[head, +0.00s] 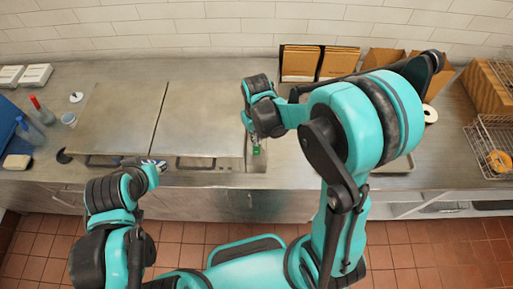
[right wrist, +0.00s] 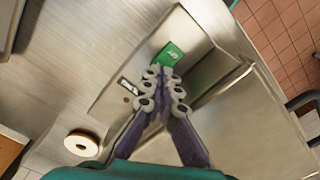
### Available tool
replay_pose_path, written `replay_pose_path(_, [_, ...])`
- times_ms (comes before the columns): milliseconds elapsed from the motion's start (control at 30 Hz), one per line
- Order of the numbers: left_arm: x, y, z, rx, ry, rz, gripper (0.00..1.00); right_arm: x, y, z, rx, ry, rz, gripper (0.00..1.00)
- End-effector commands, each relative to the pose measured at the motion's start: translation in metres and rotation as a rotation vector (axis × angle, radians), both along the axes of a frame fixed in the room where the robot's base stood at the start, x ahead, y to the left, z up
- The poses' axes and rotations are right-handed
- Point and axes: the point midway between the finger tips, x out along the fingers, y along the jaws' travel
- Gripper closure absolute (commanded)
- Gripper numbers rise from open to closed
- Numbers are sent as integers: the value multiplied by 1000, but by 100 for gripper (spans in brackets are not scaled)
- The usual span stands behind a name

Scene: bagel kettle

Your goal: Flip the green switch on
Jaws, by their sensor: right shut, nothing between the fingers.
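The green switch (right wrist: 168,55) sits on a narrow metal panel in the right wrist view, with pale lettering on its face. It shows as a small green spot in the head view (head: 256,150). My right gripper (right wrist: 163,76) is shut and empty, its fingertips at the near edge of the switch; I cannot tell whether they touch it. In the head view the right gripper (head: 250,130) points down at the right end of the metal kettle unit (head: 190,115). My left gripper (head: 156,166) is near the unit's front edge at left, its fingers too small to read.
A small plate with a dark window (right wrist: 127,86) and a red dot lie beside the switch. A white ring-shaped item (right wrist: 80,143) is on the counter. Cardboard boxes (head: 300,63) stand at the back, and a wire basket (head: 490,135) holds a bagel at right. Bottles (head: 42,110) stand at left.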

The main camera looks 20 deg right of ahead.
Motion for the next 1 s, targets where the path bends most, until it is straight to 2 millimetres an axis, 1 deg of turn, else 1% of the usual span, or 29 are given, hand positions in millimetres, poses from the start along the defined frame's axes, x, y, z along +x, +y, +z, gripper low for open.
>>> replay_pose_path(1000, [0, 0, -14, 0, 0, 0, 68, 0, 0, -16, 0, 0, 0, 100])
